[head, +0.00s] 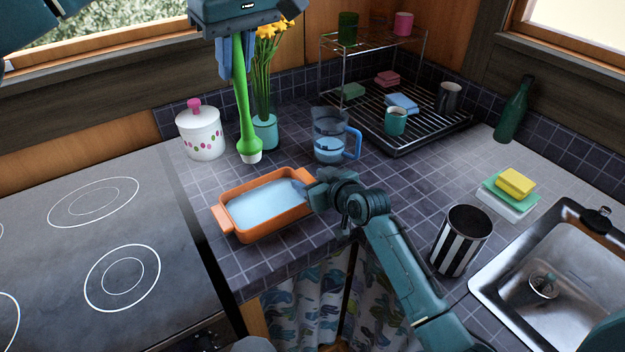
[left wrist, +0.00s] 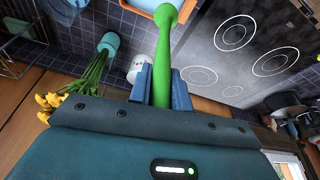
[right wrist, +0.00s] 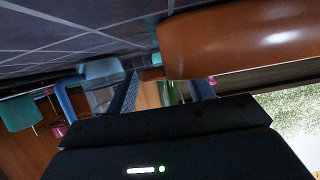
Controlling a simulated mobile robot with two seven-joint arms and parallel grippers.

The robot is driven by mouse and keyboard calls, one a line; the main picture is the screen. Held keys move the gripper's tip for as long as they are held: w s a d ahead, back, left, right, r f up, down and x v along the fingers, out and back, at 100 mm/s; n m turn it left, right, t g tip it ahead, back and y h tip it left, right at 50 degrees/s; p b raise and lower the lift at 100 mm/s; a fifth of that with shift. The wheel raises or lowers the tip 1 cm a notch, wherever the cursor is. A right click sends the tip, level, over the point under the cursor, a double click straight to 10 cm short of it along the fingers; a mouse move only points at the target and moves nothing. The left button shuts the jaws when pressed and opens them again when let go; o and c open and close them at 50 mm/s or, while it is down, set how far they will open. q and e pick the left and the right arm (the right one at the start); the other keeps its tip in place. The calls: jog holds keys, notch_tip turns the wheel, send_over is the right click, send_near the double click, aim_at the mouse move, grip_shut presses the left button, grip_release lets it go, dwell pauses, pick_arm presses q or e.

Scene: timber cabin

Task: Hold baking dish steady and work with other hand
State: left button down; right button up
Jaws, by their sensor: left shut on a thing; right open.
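The orange baking dish (head: 262,229) sits on the tiled counter with pale blue liquid inside. My left gripper (head: 238,62) is shut on the handle of a green brush (head: 244,108) with a white tip. The brush hangs head down above the counter, behind the dish; its handle shows between the fingers in the left wrist view (left wrist: 163,65).
A glass jug (head: 330,135) and a dish rack (head: 405,130) stand behind my right gripper. A white jar (head: 200,133) and a flower vase (head: 264,130) stand behind the dish. The stove (head: 95,240) lies left, a striped canister (head: 460,240) and sink (head: 560,270) right.

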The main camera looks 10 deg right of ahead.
jog(key=shift+c, duration=0.2)
grip_shut()
dwell(0.4)
